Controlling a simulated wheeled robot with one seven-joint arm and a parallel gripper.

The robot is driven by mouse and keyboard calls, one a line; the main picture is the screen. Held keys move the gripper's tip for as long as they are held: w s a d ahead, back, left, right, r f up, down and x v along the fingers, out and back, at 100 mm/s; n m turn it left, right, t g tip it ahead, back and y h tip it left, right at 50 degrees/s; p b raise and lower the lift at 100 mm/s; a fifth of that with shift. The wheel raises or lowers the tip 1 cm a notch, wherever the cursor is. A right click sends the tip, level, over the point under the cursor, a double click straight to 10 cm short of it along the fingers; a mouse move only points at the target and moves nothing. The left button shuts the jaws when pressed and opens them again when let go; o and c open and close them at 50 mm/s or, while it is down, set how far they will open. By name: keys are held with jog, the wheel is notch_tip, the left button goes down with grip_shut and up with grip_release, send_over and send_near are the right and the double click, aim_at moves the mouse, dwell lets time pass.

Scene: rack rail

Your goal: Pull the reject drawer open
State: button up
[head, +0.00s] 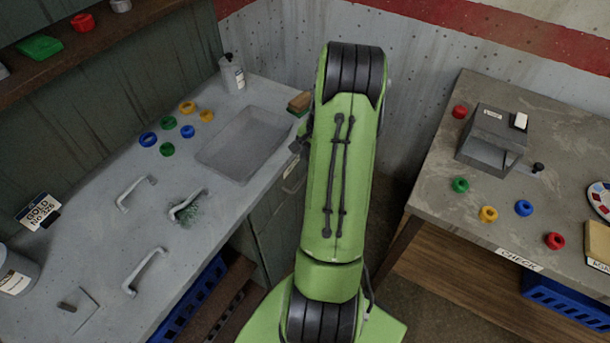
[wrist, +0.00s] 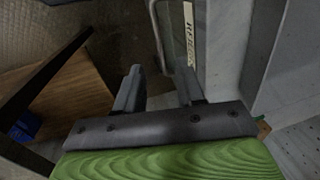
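The reject drawer shows in the wrist view as a grey front with a white label (wrist: 189,22) that reads as REJECT. A pale bar handle (wrist: 156,30) runs along that front. My gripper (wrist: 158,82) is open, with two dark fingers apart and nothing clamped. The near end of the handle lines up with the gap between the fingertips; I cannot tell if it is between them or just beyond. In the head view my green arm covers most of the gripper, and a small part of the drawer front (head: 292,176) shows at the bench's right end.
The left bench (head: 100,215) carries a sunken tray (head: 243,145), several coloured rings, bar handles and a bottle (head: 232,73). The right bench (head: 440,170) holds a grey device (head: 492,135) and more rings. A narrow floor gap lies between the benches.

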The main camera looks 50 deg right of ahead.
aim_at(305, 178)
jog(key=f, duration=0.3)
jog(key=w+f+b, duration=0.1)
jog(key=f, duration=0.5)
jog(key=shift+w+a+f+b, duration=0.15)
jog(key=shift+w+f+b, duration=0.15)
jog(key=shift+w+f, duration=0.05)
grip_shut()
